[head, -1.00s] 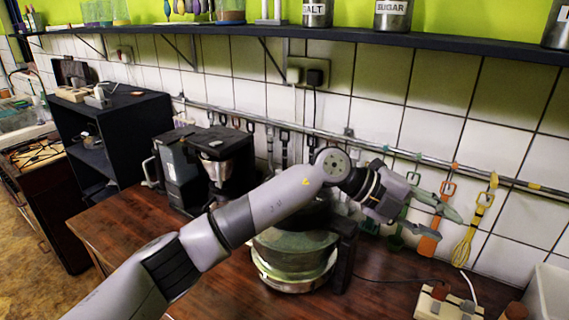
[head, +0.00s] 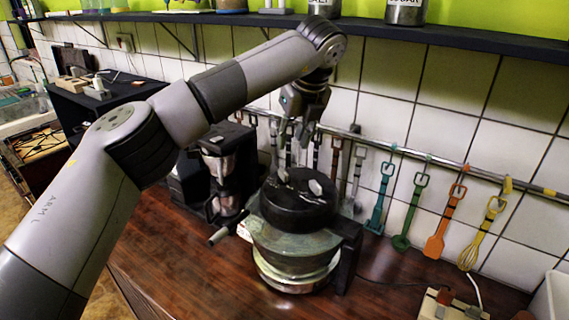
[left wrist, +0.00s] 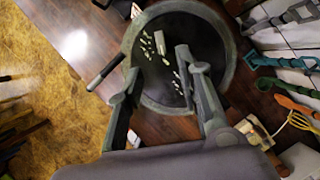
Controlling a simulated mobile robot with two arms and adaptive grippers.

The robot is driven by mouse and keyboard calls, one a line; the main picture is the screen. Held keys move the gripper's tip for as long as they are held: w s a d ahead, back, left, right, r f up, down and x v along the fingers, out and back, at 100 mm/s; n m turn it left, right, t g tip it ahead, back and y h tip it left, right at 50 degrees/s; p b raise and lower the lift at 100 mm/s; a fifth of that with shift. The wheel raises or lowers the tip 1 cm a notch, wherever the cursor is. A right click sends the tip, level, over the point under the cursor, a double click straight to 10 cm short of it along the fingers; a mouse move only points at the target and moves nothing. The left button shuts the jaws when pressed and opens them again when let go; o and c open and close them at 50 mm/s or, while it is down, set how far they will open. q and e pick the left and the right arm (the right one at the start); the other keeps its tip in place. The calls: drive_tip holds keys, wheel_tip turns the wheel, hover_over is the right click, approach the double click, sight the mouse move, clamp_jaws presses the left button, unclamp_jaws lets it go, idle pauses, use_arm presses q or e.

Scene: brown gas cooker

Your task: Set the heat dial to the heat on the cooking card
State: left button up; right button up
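A round appliance with a greenish body (head: 290,245) stands on the brown counter. Its black round top (head: 300,212) carries a short pale grey knob (head: 315,187), which I take for the dial. In the left wrist view, the black top (left wrist: 165,80) shows several pale marks and a short grey bar (left wrist: 168,48). My left gripper (head: 290,160) points down just above the top. In the left wrist view, its fingers (left wrist: 158,62) are apart with nothing clearly held between them. Contact with the knob cannot be told. I cannot identify a cooking card. My right gripper is not in view.
A dark handle (head: 222,234) sticks out left of the appliance. A coffee maker (head: 218,165) stands behind on the left. Coloured utensils (head: 440,225) hang from a wall rail. A small block with switches (head: 445,305) lies at front right. A dark shelf (head: 440,40) runs above.

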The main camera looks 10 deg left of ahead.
sight(283, 171)
use_arm(q)
drive_tip(key=p+x, duration=0.4)
drive_tip(key=x, duration=0.7)
drive_tip(key=shift+w+a+f+p, duration=0.15)
drive_tip(key=shift+f+p, duration=0.15)
drive_tip(key=shift+f, duration=0.2)
drive_tip(key=shift+c, duration=0.2)
clamp_jaws()
